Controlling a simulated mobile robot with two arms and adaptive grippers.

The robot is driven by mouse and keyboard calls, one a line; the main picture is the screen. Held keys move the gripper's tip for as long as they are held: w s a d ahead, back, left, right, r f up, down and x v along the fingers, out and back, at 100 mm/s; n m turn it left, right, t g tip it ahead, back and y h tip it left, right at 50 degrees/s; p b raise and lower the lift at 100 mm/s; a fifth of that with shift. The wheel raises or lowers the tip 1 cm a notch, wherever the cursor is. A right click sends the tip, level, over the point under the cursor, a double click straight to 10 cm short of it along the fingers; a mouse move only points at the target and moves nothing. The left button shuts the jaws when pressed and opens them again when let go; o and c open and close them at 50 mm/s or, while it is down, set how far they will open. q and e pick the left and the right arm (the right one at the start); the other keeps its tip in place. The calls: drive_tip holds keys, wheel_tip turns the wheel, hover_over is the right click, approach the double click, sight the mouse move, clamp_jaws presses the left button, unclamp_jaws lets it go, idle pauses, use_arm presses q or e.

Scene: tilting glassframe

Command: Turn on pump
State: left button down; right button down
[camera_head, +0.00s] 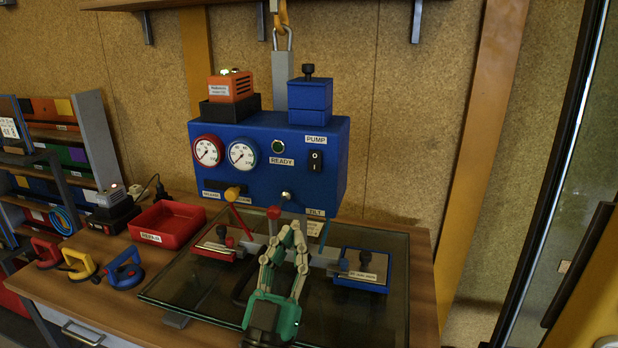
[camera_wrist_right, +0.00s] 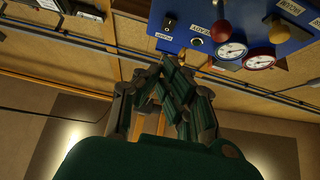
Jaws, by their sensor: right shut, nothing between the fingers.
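The blue pump box (camera_head: 262,168) stands at the back of the bench. Its black PUMP rocker switch (camera_head: 315,161) sits on the right of its front face, below the PUMP label. The switch also shows in the right wrist view (camera_wrist_right: 170,25), where the panel appears upside down. I cannot tell which way the rocker is set. A round green READY light (camera_head: 278,147) is left of the switch. My right gripper (camera_head: 296,226) has green and grey fingers, shut and empty, pointing toward the box. In the head view its tips appear below the switch, apart from it. My left gripper is out of view.
A glass pane (camera_head: 190,290) lies on the wooden bench, with a lifting frame on red and blue pads (camera_head: 361,268). A red-knobbed lever (camera_head: 273,213) stands beside my gripper. Two gauges (camera_head: 242,154) and a yellow knob (camera_head: 232,192) are left. A red tray (camera_head: 167,223) sits farther left.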

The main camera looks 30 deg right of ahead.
drive_tip(key=p, duration=0.3)
approach(318, 154)
wheel_tip(318, 154, up, 4)
drive_tip(key=w+d, duration=0.1)
drive_tip(key=w+d+f, duration=0.1)
drive_tip(key=d, duration=0.1)
drive_tip(key=shift+w+d, duration=0.1)
drive_tip(key=shift+w, duration=0.2)
